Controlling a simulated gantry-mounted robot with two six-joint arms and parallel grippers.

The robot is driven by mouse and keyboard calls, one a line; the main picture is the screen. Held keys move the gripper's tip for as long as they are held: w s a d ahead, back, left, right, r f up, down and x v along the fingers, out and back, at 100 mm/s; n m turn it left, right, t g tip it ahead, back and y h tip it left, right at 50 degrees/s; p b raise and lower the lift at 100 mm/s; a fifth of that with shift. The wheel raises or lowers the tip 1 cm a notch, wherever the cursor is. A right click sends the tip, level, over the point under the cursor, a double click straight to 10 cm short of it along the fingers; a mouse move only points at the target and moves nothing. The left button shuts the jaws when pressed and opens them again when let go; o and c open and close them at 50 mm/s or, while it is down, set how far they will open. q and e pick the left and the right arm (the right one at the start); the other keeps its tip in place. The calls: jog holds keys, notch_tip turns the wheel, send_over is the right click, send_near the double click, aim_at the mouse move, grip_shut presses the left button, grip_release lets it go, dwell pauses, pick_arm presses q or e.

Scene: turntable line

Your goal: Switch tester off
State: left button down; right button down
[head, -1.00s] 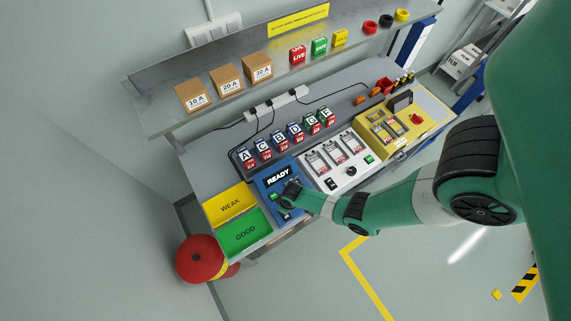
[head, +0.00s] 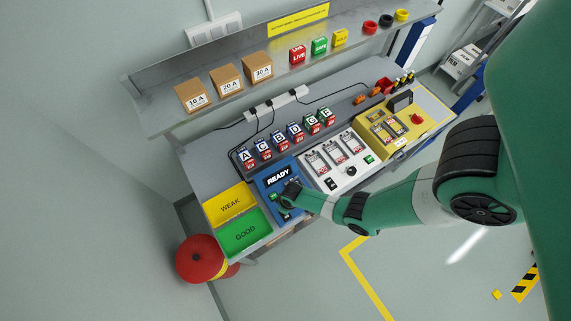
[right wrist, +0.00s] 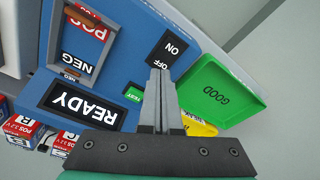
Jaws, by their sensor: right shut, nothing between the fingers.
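The blue tester (head: 264,189) sits on the bench; its screen reads READY (head: 278,177), and the screen (right wrist: 86,105) also shows upside down in the right wrist view. The black ON/OFF switch (right wrist: 172,48) is on the tester's panel, beside a small green TEST button (right wrist: 133,95). My right gripper (head: 287,190) is over the tester's front part. In the right wrist view its shut, empty fingers (right wrist: 160,74) point at the OFF end of the switch. I cannot tell whether they touch it. The gripper hides the switch in the head view. My left gripper is not in view.
A yellow WEAK tray (head: 230,204) and a green GOOD tray (head: 244,236) lie left of the tester. A row of lettered batteries (head: 263,148) stands behind it. A white panel (head: 325,183) and a yellow station (head: 432,118) are to the right.

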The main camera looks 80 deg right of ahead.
jog(key=shift+f+b, duration=0.9)
dwell(0.5)
notch_tip(320, 180, up, 7)
jog(key=p, duration=0.7)
dwell(0.5)
